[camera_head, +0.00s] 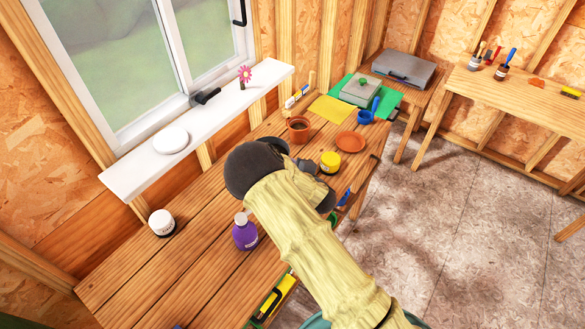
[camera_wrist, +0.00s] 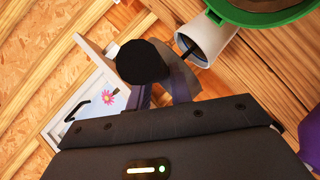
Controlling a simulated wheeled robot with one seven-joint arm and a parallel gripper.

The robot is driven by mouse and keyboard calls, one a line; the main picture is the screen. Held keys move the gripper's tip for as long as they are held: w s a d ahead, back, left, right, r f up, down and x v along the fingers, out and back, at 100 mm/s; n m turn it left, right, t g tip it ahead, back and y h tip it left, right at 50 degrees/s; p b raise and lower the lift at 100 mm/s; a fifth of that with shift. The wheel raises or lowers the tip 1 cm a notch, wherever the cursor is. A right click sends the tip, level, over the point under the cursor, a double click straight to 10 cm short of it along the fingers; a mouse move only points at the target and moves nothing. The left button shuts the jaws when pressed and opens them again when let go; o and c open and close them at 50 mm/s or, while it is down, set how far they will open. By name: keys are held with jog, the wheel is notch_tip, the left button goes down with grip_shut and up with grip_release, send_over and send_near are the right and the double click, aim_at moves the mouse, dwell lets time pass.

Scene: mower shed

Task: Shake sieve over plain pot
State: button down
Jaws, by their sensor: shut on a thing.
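My gripper (camera_wrist: 170,68) is shut, with a pale grey, tube-like handle (camera_wrist: 212,38) at its fingertips in the wrist view. Beside the handle, a green round rim (camera_wrist: 278,15) with brown inside is cut off by the top edge; this looks like the sieve. In the head view my arm and wrist hide the sieve and most of my gripper (camera_head: 312,172). A plain terracotta pot (camera_head: 299,131) stands upright on the bench, just beyond my wrist. Its inside looks dark.
On the wooden bench (camera_head: 190,262) are a purple bottle (camera_head: 244,235), a white jar (camera_head: 161,223), a yellow jar (camera_head: 330,162), a terracotta saucer (camera_head: 351,141) and a blue scoop (camera_head: 370,112). A white windowsill (camera_head: 215,118) runs along the left. The bench's near left part is mostly clear.

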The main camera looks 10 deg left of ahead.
notch_tip(320, 180, up, 3)
jog(key=shift+f+p, duration=0.2)
jog(key=shift+p, duration=0.3)
notch_tip(320, 180, down, 3)
jog(key=b, duration=0.3)
jog(key=shift+f, duration=0.15)
jog(key=shift+r, duration=0.3)
dwell(0.3)
jog(key=shift+r+p, duration=1.5)
jog(key=shift+r, duration=0.75)
